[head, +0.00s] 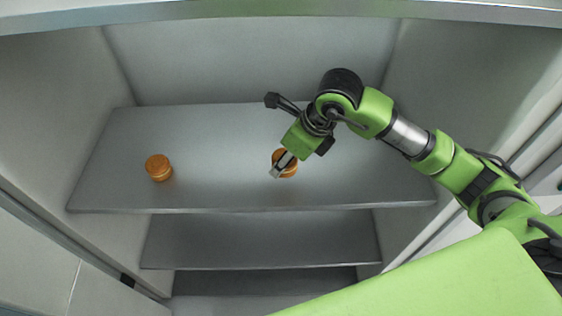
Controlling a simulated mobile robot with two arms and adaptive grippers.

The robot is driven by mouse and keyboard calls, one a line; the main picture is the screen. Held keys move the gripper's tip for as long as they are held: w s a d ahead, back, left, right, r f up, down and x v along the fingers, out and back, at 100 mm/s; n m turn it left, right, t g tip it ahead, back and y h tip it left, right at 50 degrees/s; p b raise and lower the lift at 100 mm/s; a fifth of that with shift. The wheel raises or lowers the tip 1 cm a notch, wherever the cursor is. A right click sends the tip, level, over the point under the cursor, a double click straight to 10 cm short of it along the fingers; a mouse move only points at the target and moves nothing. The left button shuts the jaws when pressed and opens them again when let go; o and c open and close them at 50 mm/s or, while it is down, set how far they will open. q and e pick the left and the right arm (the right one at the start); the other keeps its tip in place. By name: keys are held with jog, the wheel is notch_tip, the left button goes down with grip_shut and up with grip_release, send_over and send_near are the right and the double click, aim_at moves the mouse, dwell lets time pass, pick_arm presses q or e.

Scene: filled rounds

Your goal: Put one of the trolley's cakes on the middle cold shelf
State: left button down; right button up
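Two round orange-brown cakes are in the head view, inside the cold cabinet. One cake (159,168) stands alone at the left of the uppermost visible shelf (220,185). The other cake (291,170) is at the middle of that shelf, partly hidden by my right gripper (277,171). My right arm reaches in from the right, and its fingers point down and overlap this cake. I cannot tell whether the fingers grip it or whether it rests on the shelf. My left gripper and the trolley are not in view.
Two lower shelf surfaces show below, a nearer one (260,242) and a deeper one (265,281), both with no items visible. The cabinet's side walls (60,110) bound the space. A metal edge (280,10) crosses the top. The shelf between the cakes is clear.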

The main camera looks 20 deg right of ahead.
jog(key=shift+w+a+f, duration=0.2)
jog(key=shift+w+f, duration=0.35)
jog(key=shift+f, duration=0.05)
jog(key=p+x, duration=0.2)
jog(key=x, duration=0.1)
jog(key=shift+s+d, duration=0.25)
jog(key=shift+f, duration=0.4)
jog(key=shift+f, duration=0.1)
jog(key=shift+f, duration=0.15)
jog(key=o, duration=0.7)
jog(key=shift+o, duration=0.2)
